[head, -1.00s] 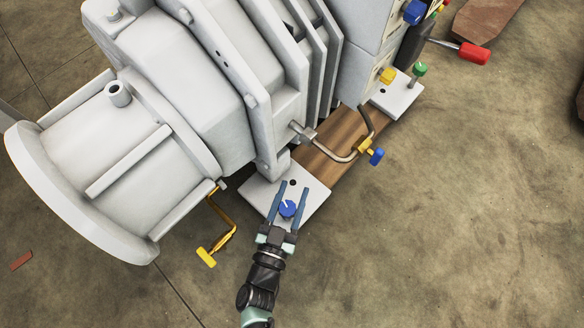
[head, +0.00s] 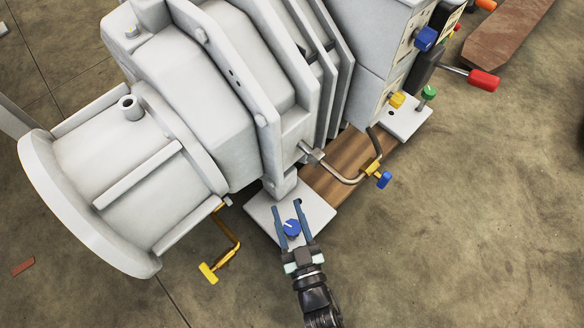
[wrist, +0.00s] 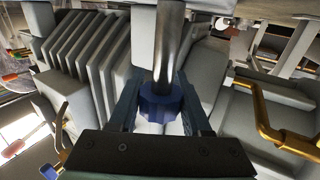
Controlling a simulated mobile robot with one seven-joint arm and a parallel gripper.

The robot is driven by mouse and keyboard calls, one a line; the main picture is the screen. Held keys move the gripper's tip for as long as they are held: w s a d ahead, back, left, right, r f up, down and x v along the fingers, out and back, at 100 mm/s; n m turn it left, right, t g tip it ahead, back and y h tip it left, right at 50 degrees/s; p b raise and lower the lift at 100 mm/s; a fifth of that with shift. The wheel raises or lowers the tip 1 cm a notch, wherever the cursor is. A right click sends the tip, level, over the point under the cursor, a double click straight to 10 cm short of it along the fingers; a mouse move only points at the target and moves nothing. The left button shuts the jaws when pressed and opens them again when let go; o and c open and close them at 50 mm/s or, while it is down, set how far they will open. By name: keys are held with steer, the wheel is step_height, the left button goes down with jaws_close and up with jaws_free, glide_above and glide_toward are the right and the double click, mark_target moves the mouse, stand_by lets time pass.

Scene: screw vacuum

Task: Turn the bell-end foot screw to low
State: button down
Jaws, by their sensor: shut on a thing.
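The bell-end foot screw has a round blue knob (head: 291,228) with a pale pointer line on top. It stands on the light foot plate (head: 318,213) beside the bell end of the large grey machine. My gripper (head: 287,216) reaches in from the front with one finger on each side of the knob. In the wrist view the blue knob (wrist: 160,104) sits between the two fingers, with a metal rod rising above it. The fingers are shut on the knob. The pointer line points to the upper left in the head view.
A yellow crank (head: 222,258) hangs just left of the foot plate. A bent pipe with a blue-handled valve (head: 383,180) is to the right. A green-topped screw (head: 429,92) stands on the farther plate.

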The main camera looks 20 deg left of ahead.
steer(key=n+g+y, duration=0.1)
steer(key=g, duration=0.1)
steer(key=n+g+y, duration=0.2)
steer(key=s+a+n+g+y, duration=0.1)
steer(key=shift+n+g, duration=0.3)
steer(key=shift+g, duration=0.1)
steer(key=shift+s+n+g+y, duration=0.2)
steer(key=shift+n+g+y, duration=0.3)
steer(key=shift+n+g, duration=0.7)
steer(key=shift+s+n+g+y, duration=0.2)
steer(key=shift+n+g+y, duration=0.4)
steer(key=shift+g, duration=1.1)
steer(key=shift+s+n+g, duration=0.1)
steer(key=shift+n+g, duration=0.2)
steer(key=shift+c, duration=1.8)
jaws_free()
